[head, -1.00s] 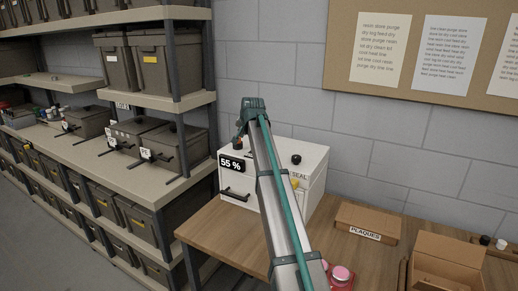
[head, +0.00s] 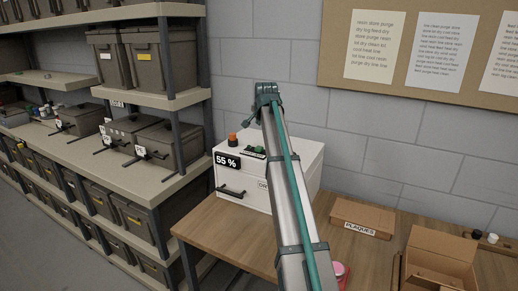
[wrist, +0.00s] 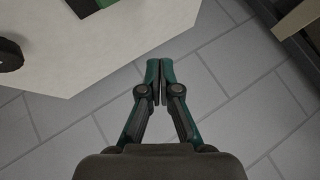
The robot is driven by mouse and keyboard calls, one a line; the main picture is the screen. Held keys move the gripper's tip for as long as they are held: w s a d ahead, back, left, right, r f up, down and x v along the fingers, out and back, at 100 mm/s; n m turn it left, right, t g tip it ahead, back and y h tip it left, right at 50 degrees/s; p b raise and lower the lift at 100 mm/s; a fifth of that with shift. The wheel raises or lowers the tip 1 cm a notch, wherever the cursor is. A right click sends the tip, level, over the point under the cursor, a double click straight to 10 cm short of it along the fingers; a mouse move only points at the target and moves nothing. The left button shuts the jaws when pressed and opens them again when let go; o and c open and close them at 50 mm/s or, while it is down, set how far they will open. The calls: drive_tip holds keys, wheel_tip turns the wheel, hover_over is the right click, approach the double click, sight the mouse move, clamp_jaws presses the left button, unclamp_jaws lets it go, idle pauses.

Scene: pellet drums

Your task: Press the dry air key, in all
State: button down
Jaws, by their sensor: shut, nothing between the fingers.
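A white box (head: 240,197) stands on the wooden table, with a "55 %" display on its front. An orange knob (head: 232,139) and a green key on a dark plate (head: 254,152) are on its top. A label starting "DR" (head: 262,184) on the front is partly hidden by my arm, so I cannot tell which control it names. In the wrist view, my gripper (wrist: 160,82) is shut and empty, beyond the edge of the box's white top (wrist: 70,70). A black round knob (wrist: 9,55) and a green part (wrist: 90,5) show there. The fingertips are not clear in the head view.
A "PLAQUES" carton (head: 362,215) and an open cardboard box (head: 440,255) stand on the table (head: 215,235) to the right. Shelves of grey bins (head: 160,62) are at the left. A grey block wall (head: 300,75) stands close behind the box.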

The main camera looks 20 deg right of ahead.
sight(259, 148)
drive_tip(key=shift+f+b, duration=1.6)
drive_tip(key=shift+f, duration=2.65)
drive_tip(key=shift+f, duration=0.1)
drive_tip(key=shift+f, duration=0.35)
drive_tip(key=shift+f+b, duration=0.4)
drive_tip(key=shift+f, duration=0.2)
drive_tip(key=shift+r+p, duration=0.4)
drive_tip(key=shift+r, duration=0.65)
drive_tip(key=shift+r+p, duration=1.05)
drive_tip(key=shift+r, duration=1.45)
